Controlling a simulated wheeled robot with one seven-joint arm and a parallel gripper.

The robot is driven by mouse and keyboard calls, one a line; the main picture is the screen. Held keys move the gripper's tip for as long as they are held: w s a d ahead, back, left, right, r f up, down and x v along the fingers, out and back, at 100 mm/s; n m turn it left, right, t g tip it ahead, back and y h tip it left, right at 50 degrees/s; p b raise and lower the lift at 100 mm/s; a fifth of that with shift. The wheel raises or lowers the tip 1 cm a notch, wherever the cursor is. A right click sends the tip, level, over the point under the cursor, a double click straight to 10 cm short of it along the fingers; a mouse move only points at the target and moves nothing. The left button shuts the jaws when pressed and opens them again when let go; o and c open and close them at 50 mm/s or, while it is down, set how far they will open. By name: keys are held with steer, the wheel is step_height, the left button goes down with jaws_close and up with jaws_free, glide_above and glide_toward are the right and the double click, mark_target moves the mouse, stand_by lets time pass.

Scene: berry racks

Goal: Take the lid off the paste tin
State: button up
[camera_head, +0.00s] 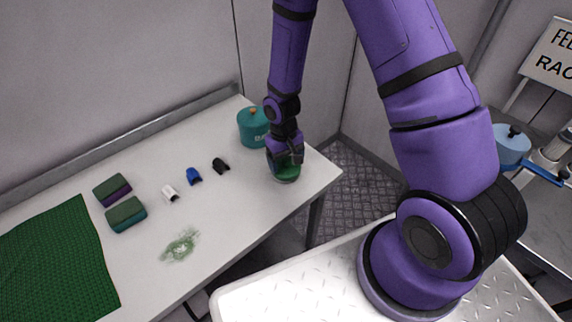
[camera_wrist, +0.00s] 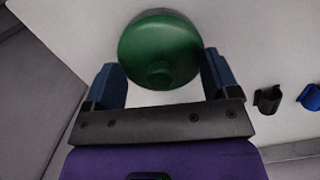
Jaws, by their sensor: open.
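The paste tin (camera_head: 287,178) stands on the white table near its right end, partly hidden behind my gripper. Its round green lid with a small knob fills the upper middle of the wrist view (camera_wrist: 158,45). My gripper (camera_head: 284,160) is over the tin. In the wrist view its two blue fingers (camera_wrist: 162,75) are apart, one on each side of the lid's near part. I cannot tell whether either finger touches the lid. The lid appears to be on the tin, whose body is hidden below it in the wrist view.
A teal canister (camera_head: 253,127) stands just behind my gripper. Black (camera_head: 220,165), blue (camera_head: 193,176) and white (camera_head: 170,193) clips lie left of the tin. Two sponges (camera_head: 125,214), a green smear (camera_head: 180,245) and a green mat (camera_head: 55,262) lie farther left. The table's right edge is close.

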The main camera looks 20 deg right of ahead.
steer(key=c, duration=1.1)
steer(key=shift+o, duration=0.2)
steer(key=shift+s, duration=0.1)
steer(key=shift+r, duration=0.1)
steer(key=shift+c, duration=0.2)
